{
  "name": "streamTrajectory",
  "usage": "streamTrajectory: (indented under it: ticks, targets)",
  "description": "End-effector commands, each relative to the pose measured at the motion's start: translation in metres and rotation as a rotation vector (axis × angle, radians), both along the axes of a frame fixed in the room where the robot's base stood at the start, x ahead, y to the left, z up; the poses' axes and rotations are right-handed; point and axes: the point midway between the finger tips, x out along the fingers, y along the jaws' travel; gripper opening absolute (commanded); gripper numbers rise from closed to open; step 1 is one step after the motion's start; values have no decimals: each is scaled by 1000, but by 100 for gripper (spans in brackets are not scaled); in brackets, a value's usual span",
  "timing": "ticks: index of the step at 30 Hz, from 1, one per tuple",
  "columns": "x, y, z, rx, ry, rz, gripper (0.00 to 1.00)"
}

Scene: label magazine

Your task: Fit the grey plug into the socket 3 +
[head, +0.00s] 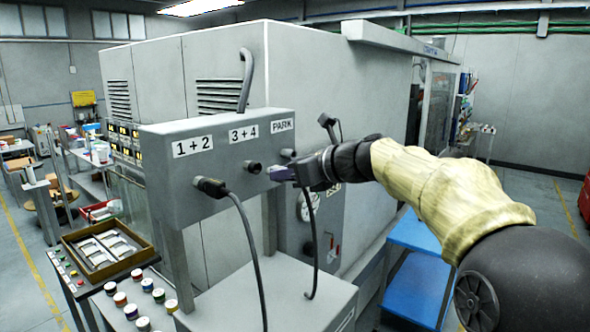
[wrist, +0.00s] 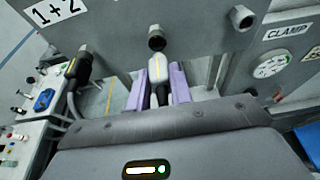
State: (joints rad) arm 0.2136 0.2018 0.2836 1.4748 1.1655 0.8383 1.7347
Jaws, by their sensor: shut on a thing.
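The grey plug (wrist: 158,93) is between the purple fingers of my gripper (wrist: 160,82), which is shut on it. In the head view my gripper (head: 282,173) is just right of the socket under the label 3 + 4 (head: 253,167). That socket is an empty dark round stub, and it also shows in the wrist view (wrist: 157,40), just beyond the plug's nose. The plug points toward it and looks a little apart from it. A dark cable (head: 314,240) hangs below my gripper. In the head view the fingers hide most of the plug.
A black plug (head: 211,187) with a cable sits in the socket under 1 + 2. The PARK socket (head: 288,153) is empty, close behind my gripper. A gauge (wrist: 268,67) is on the panel at right. A tray (head: 105,247) and several small pots stand lower left.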

Motion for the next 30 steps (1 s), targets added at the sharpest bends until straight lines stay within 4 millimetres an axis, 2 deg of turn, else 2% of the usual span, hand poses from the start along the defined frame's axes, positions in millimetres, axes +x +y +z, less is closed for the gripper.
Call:
streamTrajectory:
  ticks: [10, 30]
  targets:
    - [12, 16, 1, 0, 0, 1, 0]
    - [13, 17, 1, 0, 0, 0, 0]
